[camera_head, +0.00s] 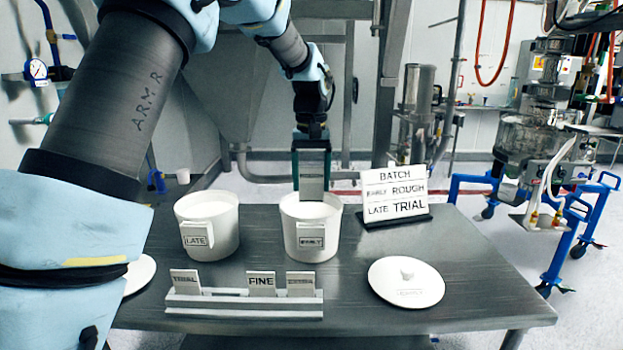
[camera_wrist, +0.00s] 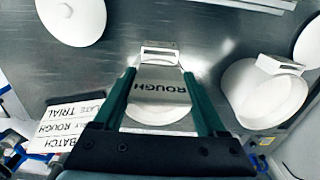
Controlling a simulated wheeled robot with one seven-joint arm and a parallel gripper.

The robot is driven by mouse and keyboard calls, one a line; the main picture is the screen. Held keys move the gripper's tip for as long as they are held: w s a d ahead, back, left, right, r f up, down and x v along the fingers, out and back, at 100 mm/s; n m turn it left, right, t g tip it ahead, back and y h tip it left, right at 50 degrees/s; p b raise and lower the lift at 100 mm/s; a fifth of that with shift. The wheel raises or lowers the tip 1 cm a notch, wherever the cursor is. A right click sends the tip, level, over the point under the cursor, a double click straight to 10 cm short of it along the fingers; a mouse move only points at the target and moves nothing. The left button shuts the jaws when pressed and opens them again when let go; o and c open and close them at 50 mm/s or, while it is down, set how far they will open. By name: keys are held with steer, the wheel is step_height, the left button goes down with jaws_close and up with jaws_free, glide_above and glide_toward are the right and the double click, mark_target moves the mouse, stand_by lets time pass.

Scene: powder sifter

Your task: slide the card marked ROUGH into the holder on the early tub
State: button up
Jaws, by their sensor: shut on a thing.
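The early tub (camera_head: 290,222) is a white tub standing on the table, with a label holder (camera_head: 311,236) reading EARLY on its front. My gripper (camera_head: 312,172) is above this tub, shut on the card marked ROUGH (camera_wrist: 160,90). In the wrist view my gripper (camera_wrist: 160,92) has a green finger at each side of the card. The card (camera_head: 312,188) hangs over the tub's mouth, apart from the holder. The holder (camera_wrist: 160,50) shows just beyond the card in the wrist view. The card hides part of the tub (camera_wrist: 160,122) there.
The late tub (camera_head: 220,215) stands left of the early tub. A BATCH sign (camera_head: 394,195) reads early ROUGH, late TRIAL. Lids lie at right (camera_head: 406,285) and left (camera_head: 140,273).

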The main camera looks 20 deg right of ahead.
steer(key=shift+f+b, duration=1.85)
steer(key=shift+f, duration=2.45)
steer(key=shift+f, duration=0.45)
steer(key=o, duration=1.3)
steer(key=shift+c, duration=0.2)
steer(key=shift+r, duration=0.1)
step_height(320, 180, up, 11)
steer(key=b, duration=0.3)
steer(key=shift+f, duration=0.2)
steer(key=a+f+n, duration=0.1)
steer(key=a+f, duration=0.3)
steer(key=a, duration=0.7)
steer(key=a+f+n, duration=0.1)
steer(key=a+f, duration=0.3)
steer(key=a, duration=0.7)
steer(key=s+a+f+n, duration=0.1)
steer(key=s+a+f, duration=0.2)
steer(key=s+a, duration=0.2)
steer(key=s+a+f+t, duration=0.1)
steer(key=s+a+f, duration=0.3)
steer(key=a, duration=0.5)
steer(key=shift+s+a+n+t, duration=0.3)
steer(key=shift+s+a+n, duration=0.1)
steer(key=shift+s, duration=0.55)
